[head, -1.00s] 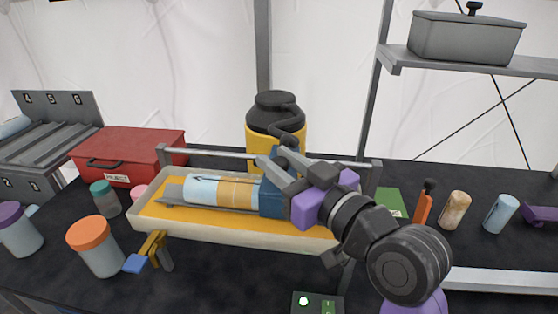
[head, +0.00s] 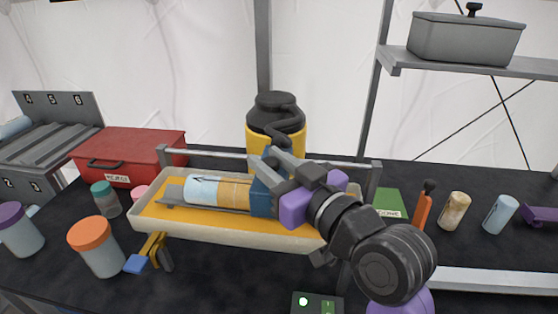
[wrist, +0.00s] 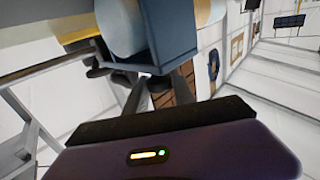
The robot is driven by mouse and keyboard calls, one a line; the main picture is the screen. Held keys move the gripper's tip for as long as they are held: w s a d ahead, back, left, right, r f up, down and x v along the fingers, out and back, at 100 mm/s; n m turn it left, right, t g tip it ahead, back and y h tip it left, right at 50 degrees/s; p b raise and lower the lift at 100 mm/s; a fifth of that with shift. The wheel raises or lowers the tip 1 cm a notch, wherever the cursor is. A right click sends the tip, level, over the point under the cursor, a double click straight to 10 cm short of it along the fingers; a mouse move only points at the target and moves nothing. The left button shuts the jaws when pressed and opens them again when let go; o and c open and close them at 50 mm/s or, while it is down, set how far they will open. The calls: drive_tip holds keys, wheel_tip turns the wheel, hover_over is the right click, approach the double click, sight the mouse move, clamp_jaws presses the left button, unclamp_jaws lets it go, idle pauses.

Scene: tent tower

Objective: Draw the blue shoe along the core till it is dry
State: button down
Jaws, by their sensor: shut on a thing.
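The core (head: 232,192), a cylinder with a pale blue left part and a tan right part, lies lengthwise on a grey cradle in a long cream tray (head: 205,232) with an orange-yellow floor. The dark blue shoe (head: 265,200) sits against the core at its right part; it fills the top of the wrist view (wrist: 175,40) beside the pale cylinder. My gripper (head: 278,165) is shut on the shoe, coming in from the right. The fingers show partly in the wrist view (wrist: 150,95). The core's right end is hidden behind the shoe and my gripper.
A grey rail (head: 215,154) runs behind the tray, with a yellow canister (head: 290,143) beyond. A red box (head: 125,155) stands at back left. Jars, one orange-lidded (head: 92,232), stand at left. Two small cylinders (head: 453,211) and an orange-handled tool (head: 423,205) stand at right.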

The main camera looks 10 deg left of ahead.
drive_tip(key=a, duration=0.4)
drive_tip(key=shift+a, duration=0.2)
drive_tip(key=c, duration=1.1)
unclamp_jaws()
drive_tip(key=shift+o, duration=0.2)
drive_tip(key=shift+d, duration=0.1)
drive_tip(key=v, duration=0.7)
drive_tip(key=shift+s+d+b, duration=0.2)
drive_tip(key=shift+s+b, duration=0.05)
drive_tip(key=shift+b, duration=0.15)
